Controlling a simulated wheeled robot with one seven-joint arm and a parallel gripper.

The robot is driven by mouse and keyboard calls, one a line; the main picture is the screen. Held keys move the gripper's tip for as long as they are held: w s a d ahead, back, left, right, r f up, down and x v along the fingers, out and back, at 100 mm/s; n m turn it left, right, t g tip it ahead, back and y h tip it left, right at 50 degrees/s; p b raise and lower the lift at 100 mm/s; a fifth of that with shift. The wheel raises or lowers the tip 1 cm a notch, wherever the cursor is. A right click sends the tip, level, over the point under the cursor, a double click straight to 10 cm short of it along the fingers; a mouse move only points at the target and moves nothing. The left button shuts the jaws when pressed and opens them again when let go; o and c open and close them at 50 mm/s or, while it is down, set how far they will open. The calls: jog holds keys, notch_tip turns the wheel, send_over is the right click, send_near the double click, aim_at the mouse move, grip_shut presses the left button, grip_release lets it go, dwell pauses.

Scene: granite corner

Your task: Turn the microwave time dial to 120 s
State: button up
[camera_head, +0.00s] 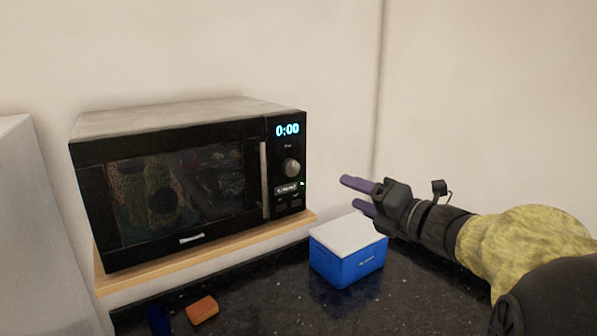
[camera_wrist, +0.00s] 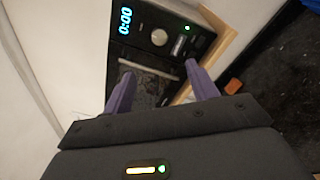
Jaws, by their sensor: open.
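The black microwave (camera_head: 185,180) stands on a wooden shelf with its door shut. Its blue display (camera_head: 287,130) reads 0:00. The round silver time dial (camera_head: 291,167) sits below the display, right of the upright silver door handle (camera_head: 264,180). My gripper (camera_head: 351,195) is to the right of the dial, apart from it, with its two purple fingers open and empty. In the wrist view, the dial (camera_wrist: 159,37) is beyond the fingertips, roughly between them, and the display (camera_wrist: 125,21) also shows. The fingers (camera_wrist: 158,70) touch nothing that I can see.
The wooden shelf (camera_head: 110,283) juts out under the microwave. A blue box with a white lid (camera_head: 348,262) stands on the dark granite counter (camera_head: 260,305) below my gripper. An orange block (camera_head: 201,310) and a dark blue object (camera_head: 158,319) lie at the front. The wall is behind.

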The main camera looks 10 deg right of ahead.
aim_at(294, 169)
jog(key=p+x, duration=0.7)
jog(key=x, duration=1)
jog(key=shift+w, duration=0.2)
jog(key=c, duration=1)
